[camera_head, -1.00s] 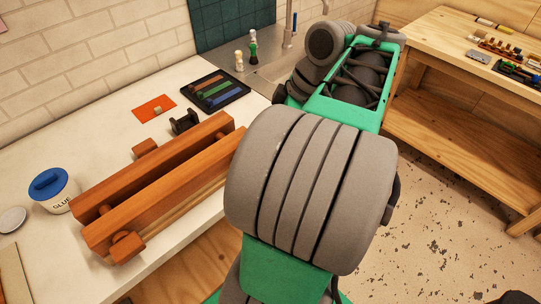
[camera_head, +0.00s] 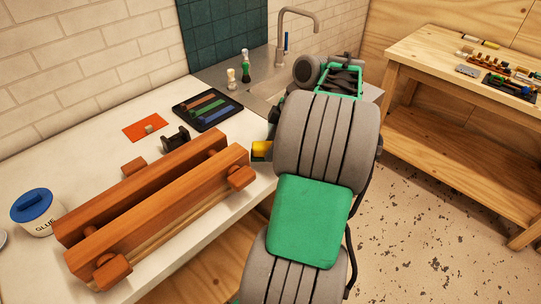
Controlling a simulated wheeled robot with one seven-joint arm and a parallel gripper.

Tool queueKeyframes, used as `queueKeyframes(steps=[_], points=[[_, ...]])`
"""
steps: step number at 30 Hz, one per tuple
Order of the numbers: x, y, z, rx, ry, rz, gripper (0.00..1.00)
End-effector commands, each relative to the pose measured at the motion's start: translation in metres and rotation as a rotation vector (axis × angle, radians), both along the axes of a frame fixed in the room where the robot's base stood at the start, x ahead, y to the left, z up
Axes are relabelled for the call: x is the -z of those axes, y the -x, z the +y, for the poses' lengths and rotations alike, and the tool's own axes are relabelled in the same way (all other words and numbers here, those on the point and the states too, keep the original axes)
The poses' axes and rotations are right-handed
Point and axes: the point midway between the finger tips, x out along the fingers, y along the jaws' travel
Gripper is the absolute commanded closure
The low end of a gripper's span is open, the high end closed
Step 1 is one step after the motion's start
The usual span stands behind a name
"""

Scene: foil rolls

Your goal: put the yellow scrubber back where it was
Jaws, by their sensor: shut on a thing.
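The yellow scrubber (camera_head: 261,149) shows as a small yellow block with a darker lower part, just left of my grey and green arm and by the right end of the wooden vise-like frame. My gripper (camera_head: 271,138) is mostly hidden behind my arm; only a dark part of it shows beside the scrubber. It is shut on the scrubber, at about the counter's front edge. I cannot tell whether the scrubber touches the counter.
A large wooden clamp frame (camera_head: 150,205) lies along the white counter (camera_head: 90,150). Behind it are a black tray (camera_head: 207,110) with coloured bars, an orange sheet (camera_head: 146,127) and a black holder (camera_head: 176,139). A glue tub (camera_head: 36,212) stands left. A sink with tap (camera_head: 281,35) is behind.

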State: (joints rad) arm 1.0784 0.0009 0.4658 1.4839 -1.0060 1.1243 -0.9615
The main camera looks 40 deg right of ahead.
Motion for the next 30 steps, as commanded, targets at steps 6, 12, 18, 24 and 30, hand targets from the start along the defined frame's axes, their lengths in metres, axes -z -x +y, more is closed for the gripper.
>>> queueKeyframes(steps=[6, 12, 18, 24, 30], points=[[0.035, -0.006, -0.002, 0.000, -0.002, 0.002, 1.00], [0.038, -0.006, -0.003, -0.001, 0.001, 0.000, 1.00], [0.041, -0.006, -0.003, 0.000, 0.000, 0.001, 0.56], [0.041, -0.006, -0.003, 0.000, 0.000, 0.001, 0.39], [0.041, -0.006, -0.003, 0.001, 0.000, 0.002, 0.36]])
